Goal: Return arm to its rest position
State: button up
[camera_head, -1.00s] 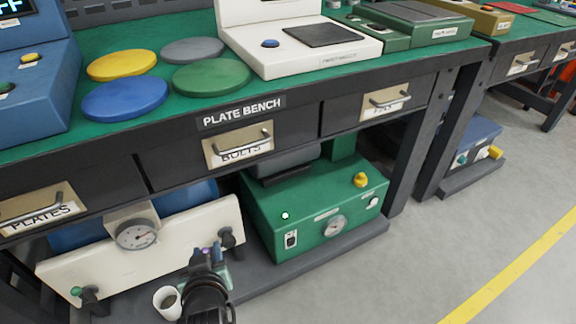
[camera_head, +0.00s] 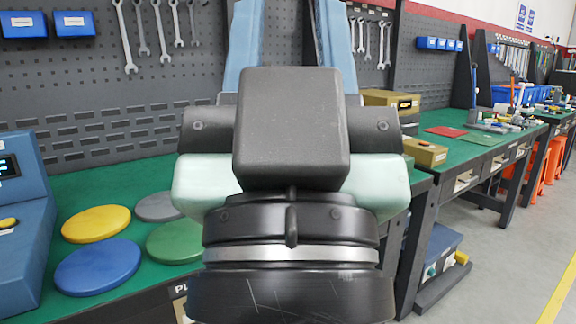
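My gripper (camera_head: 290,40) fills the middle of the view, close to the camera, with its black and mint-green body and black wrist in front of the bench. Its two light blue fingers reach up past the top edge of the frame, wide apart. Pegboard shows between them, and nothing is seen held. The fingertips are cut off by the frame. The rest of my arm is mostly out of view.
The green-topped plate bench holds a yellow disc (camera_head: 96,223), a blue disc (camera_head: 97,267), a grey disc (camera_head: 157,207) and a partly hidden green disc (camera_head: 170,244). A blue machine (camera_head: 25,230) stands left. A pegboard (camera_head: 110,95) with wrenches rises behind. Floor (camera_head: 520,245) is clear at right.

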notch_tip(320, 180, up, 35)
jog(key=p, duration=3.2)
jog(key=shift+a, duration=0.15)
jog(key=shift+w, duration=0.1)
